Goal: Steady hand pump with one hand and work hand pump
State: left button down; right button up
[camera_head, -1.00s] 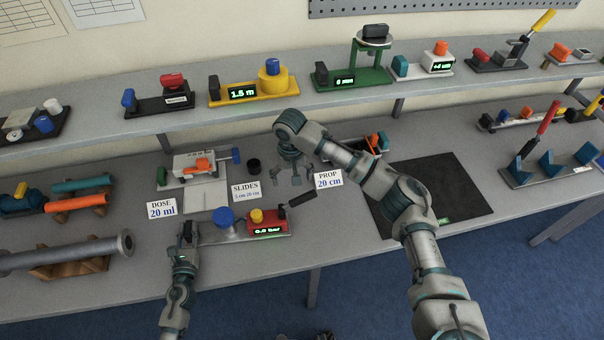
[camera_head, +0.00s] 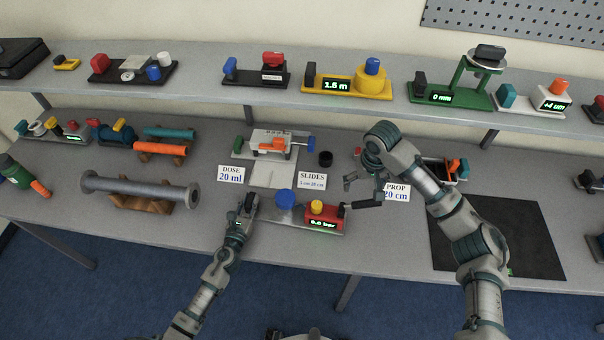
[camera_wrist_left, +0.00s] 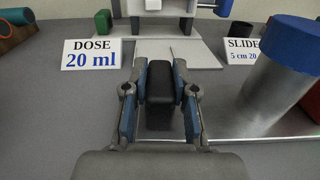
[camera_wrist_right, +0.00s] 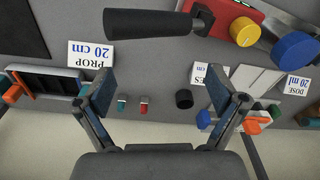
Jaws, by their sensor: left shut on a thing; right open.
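The hand pump has a red body (camera_head: 326,212) with a 0.0 bar display, a yellow knob, a blue-capped cylinder (camera_head: 285,198) and a grey base plate. Its black lever handle (camera_head: 362,205) sticks out to the right. My left gripper (camera_head: 248,203) is shut on the black block (camera_wrist_left: 160,92) at the plate's left end; the block stands upright between the fingers in the left wrist view. My right gripper (camera_head: 363,186) is open and empty, just behind the handle. In the right wrist view the handle (camera_wrist_right: 145,24) lies beyond the open fingers (camera_wrist_right: 165,108), not between them.
Signs for DOSE (camera_head: 231,174), SLIDES (camera_head: 312,180) and PROP (camera_head: 397,189) stand close behind the pump. A small black cylinder (camera_head: 326,158) and a slide device (camera_head: 268,144) are further back. A dark mat (camera_head: 500,240) lies right; a grey flanged pipe (camera_head: 140,191) lies left.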

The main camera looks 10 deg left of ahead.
aim_at(285, 197)
jog(key=s+a+r+n+t+y, duration=0.1)
jog(key=s+a+n, duration=0.2)
jog(key=a, duration=0.7)
jog(key=s+a+r+n+t+y, duration=0.1)
jog(key=s+a+r+n+y, duration=0.15)
jog(key=a, duration=0.75)
jog(key=shift+n+h, duration=0.35)
jog(key=shift+h, duration=0.1)
jog(key=x, duration=1.2)
jog(key=shift+w+d+f, duration=0.1)
jog(key=shift+w+f, duration=0.05)
jog(key=shift+w, duration=0.05)
jog(key=c, duration=1.4)
jog(key=shift+s+m, duration=0.1)
jog(key=shift+m, duration=0.4)
jog(key=m+t+h, duration=0.1)
jog(key=m, duration=0.2)
jog(key=shift+m, duration=0.3)
